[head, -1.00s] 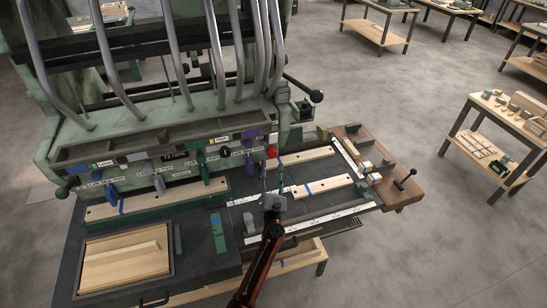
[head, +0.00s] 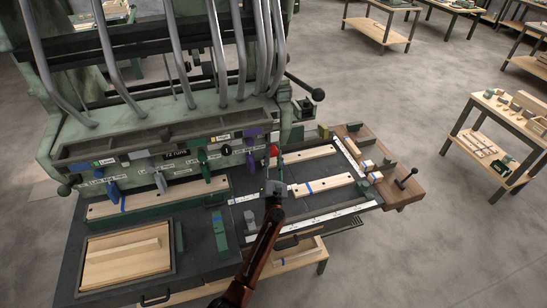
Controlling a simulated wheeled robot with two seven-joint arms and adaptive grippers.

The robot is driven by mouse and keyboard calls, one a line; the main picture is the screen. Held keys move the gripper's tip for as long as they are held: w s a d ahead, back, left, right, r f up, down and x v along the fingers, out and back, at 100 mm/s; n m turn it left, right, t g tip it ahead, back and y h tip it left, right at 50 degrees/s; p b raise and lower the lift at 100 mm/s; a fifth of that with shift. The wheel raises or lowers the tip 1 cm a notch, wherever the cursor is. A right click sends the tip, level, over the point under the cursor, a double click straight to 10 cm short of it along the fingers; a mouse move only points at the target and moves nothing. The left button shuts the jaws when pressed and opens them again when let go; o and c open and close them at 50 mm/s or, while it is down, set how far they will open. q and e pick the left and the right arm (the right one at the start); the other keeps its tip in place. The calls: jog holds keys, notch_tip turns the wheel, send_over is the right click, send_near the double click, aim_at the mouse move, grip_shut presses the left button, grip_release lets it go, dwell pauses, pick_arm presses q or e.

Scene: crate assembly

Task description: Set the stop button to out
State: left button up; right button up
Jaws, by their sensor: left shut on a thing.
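The red stop button (head: 274,149) is on the front of the green machine, right of the purple part. My left gripper (head: 273,160) reaches up to it from below, with a finger on either side of the button. It is shut on the red button. The fingertips partly hide the button, so I cannot tell whether it is in or out. My right gripper is not in view.
The green machine (head: 130,143) has labelled levers and knobs along its front. Wooden strips (head: 322,186) lie on the dark bed to the right, and a wooden board (head: 128,252) sits in a tray at left. Work tables (head: 507,125) stand beyond open floor.

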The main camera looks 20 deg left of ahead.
pick_arm(q)
grip_shut()
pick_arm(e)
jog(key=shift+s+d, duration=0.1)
pick_arm(q)
jog(key=shift+s+d+f, duration=0.1)
jog(key=shift+s+d, duration=0.4)
jog(key=shift+s, duration=0.15)
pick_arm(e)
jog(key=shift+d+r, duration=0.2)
pick_arm(q)
jog(key=shift+o, duration=1.4)
grip_release()
jog(key=o, duration=0.3)
jog(key=shift+s+d, duration=0.1)
jog(key=shift+o, duration=0.4)
jog(key=v, duration=0.7)
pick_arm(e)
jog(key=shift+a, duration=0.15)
